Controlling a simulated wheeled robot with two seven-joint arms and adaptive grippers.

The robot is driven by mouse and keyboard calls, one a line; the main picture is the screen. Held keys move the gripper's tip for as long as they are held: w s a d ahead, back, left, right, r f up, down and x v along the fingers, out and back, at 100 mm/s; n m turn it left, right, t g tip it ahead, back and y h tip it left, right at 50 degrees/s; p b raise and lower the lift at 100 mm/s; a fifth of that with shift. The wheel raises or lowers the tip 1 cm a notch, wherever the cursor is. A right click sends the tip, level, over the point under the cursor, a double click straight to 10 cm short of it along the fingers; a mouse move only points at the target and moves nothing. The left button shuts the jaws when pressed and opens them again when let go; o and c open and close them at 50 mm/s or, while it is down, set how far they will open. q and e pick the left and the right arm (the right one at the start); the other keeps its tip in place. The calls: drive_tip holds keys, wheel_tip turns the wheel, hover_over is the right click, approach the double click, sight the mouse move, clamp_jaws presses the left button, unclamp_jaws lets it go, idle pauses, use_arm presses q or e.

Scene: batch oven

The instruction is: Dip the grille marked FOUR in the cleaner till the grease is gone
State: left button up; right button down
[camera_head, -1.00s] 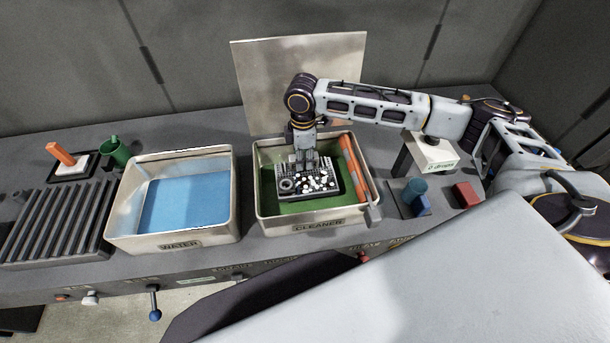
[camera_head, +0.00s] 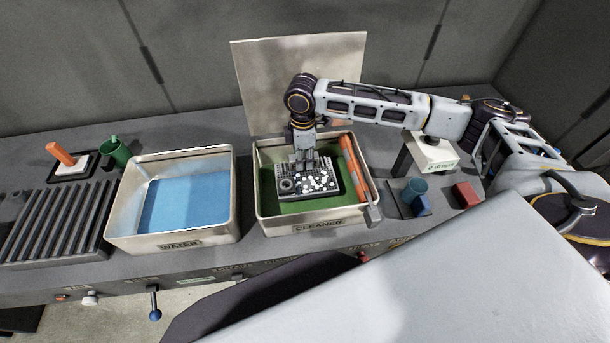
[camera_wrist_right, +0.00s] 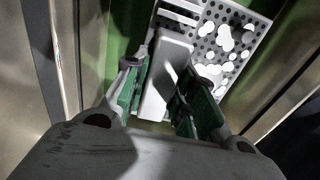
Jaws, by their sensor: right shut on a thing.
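My right gripper (camera_head: 305,160) reaches down into the cleaner bin (camera_head: 262,200), a metal tub labelled CLEANER with green liquid in it. In the right wrist view its two green-padded fingers (camera_wrist_right: 165,90) are shut on the pale block-like handle (camera_wrist_right: 168,72) of a grille. My left gripper is not in view.
The water bin (camera_head: 231,215) with blue liquid stands left of the cleaner. A ribbed rack (camera_head: 55,222) lies at far left, with a green cup (camera_head: 117,152) behind. Blue (camera_head: 414,190) and red (camera_head: 466,194) blocks stand right.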

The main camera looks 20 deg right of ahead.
drive_tip(key=shift+r, duration=0.15)
drive_tip(key=shift+r+p, duration=0.7)
drive_tip(key=shift+r, duration=0.7)
wheel_tip(320, 180, up, 13)
idle(1.2)
